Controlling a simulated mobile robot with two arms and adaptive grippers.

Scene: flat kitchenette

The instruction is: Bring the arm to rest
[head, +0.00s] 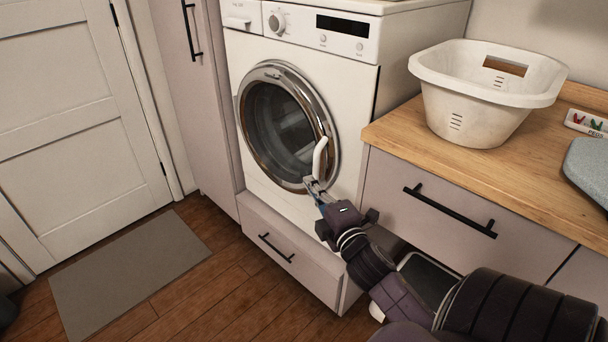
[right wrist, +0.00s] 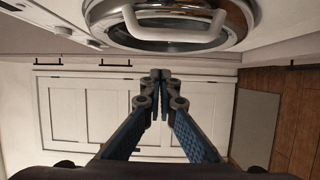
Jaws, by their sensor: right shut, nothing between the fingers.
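My right arm reaches in from the lower right of the head view. My right gripper (head: 314,187) is in front of the washing machine (head: 368,108), close to the lower end of the white door handle (head: 319,157). In the right wrist view the fingertips of my right gripper (right wrist: 160,76) meet, with nothing between them. The handle (right wrist: 178,27) lies beyond the fingertips there, apart from them in that picture. The round washer door (head: 285,125) looks shut. My left gripper is in neither view.
A white laundry basket (head: 470,125) stands on the wooden counter (head: 400,130) at the right. A grey drawer (head: 270,245) lies under the washer. A grey mat (head: 130,272) lies on the wood floor at the left, by a white door (head: 65,120).

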